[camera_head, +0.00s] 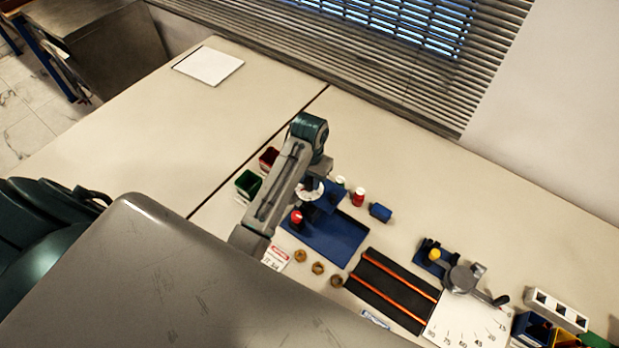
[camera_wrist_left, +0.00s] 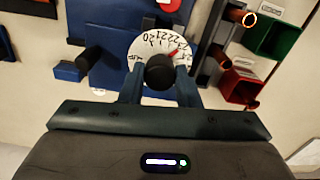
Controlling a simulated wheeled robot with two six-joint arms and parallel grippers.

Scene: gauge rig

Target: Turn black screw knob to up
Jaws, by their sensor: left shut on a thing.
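The black screw knob (camera_wrist_left: 160,72) sits in front of a round white dial (camera_wrist_left: 150,44) with black numbers and a small red pointer mark. The word "UP" seems to show at the dial's lower left. The dial also shows in part in the head view (camera_head: 308,190), on a blue fixture (camera_head: 328,198). My left gripper (camera_wrist_left: 160,84) is shut on the knob, one finger on each side of it. In the head view my left gripper (camera_head: 313,181) reaches down over the dial, and my arm hides the knob. My right gripper is not in view.
A blue tray (camera_head: 335,240) with a red-topped post (camera_head: 297,217) lies beside the fixture. Green (camera_head: 248,184) and red (camera_head: 268,159) bins stand left of the arm. Bottles and a blue block (camera_head: 380,212) stand at right. A black track (camera_head: 392,290) and grey lever gauge (camera_head: 462,279) lie further right.

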